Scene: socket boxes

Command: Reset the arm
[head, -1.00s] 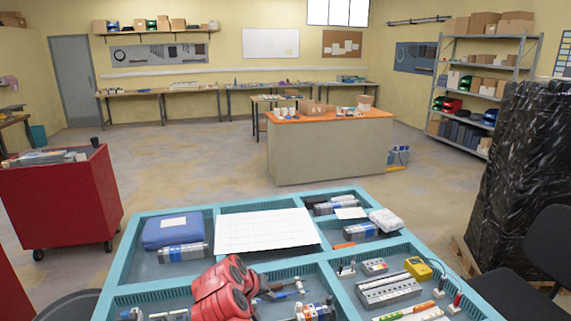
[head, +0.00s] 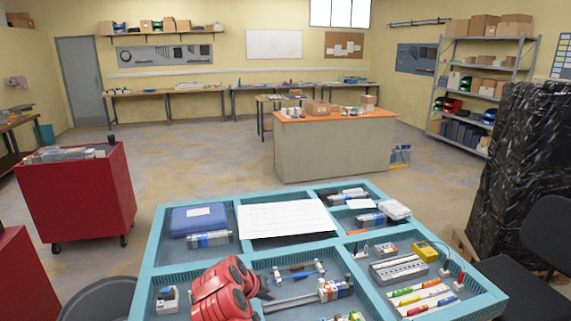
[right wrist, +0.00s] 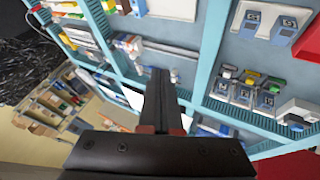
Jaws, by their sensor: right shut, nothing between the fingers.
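My right gripper (head: 312,297) is shut and empty. Its fingers point to the right over the blue compartment tray (head: 155,250) in the head view, and the red links of my arm show at lower left. In the right wrist view the closed dark fingers (right wrist: 160,85) stand above the tray (right wrist: 210,45), apart from the parts in it. The fingers hide part of the tray there. My left gripper is in neither view.
The tray holds a blue box (head: 198,218), a white sheet (head: 287,219), a grey terminal block (head: 398,270) and a yellow meter (head: 425,250). Sockets (right wrist: 255,90) fill other compartments. A red cart (head: 78,200) stands left; a black-wrapped stack (head: 510,180) and chair (head: 550,250) stand right.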

